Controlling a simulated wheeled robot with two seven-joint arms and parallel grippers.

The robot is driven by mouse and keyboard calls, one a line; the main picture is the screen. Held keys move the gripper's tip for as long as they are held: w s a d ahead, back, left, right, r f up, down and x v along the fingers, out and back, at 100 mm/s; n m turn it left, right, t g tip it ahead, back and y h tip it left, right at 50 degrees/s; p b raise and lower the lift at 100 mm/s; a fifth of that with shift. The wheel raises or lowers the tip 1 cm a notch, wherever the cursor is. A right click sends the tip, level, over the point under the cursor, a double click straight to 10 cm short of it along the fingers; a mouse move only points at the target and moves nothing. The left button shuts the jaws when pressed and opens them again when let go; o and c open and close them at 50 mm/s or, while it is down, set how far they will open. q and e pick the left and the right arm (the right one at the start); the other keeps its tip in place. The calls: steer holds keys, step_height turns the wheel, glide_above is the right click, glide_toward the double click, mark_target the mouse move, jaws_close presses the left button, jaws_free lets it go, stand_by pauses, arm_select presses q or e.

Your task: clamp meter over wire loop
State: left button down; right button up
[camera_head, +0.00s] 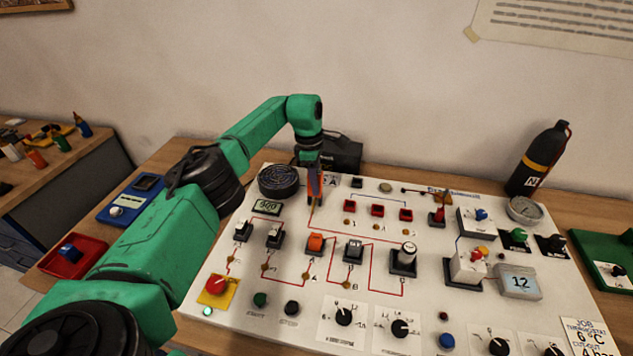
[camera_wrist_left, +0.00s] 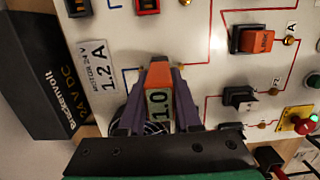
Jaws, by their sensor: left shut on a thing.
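The clamp meter (camera_head: 314,187) is an orange and dark body held upright at the back of the white panel. In the left wrist view the clamp meter (camera_wrist_left: 158,78) shows a display reading about 1.0. My left gripper (camera_head: 313,172) is shut on it; in the left wrist view the purple-grey fingers of my left gripper (camera_wrist_left: 155,108) press on both its sides. The meter's lower end is close to the panel by a red printed line. The wire loop cannot be made out; whether the jaws are around it or beside it is hidden. My right gripper is out of view.
A black 24 V DC box (camera_head: 342,153) stands behind. Red switches (camera_head: 377,210) are to the right, rocker switches (camera_head: 315,243) in front. A black bottle (camera_head: 540,160) stands back right.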

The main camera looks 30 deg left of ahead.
mark_target(318, 172)
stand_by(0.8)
arm_select(q)
step_height(318, 172, up, 7)
steer(key=p, duration=0.5)
steer(key=shift+r, duration=0.1)
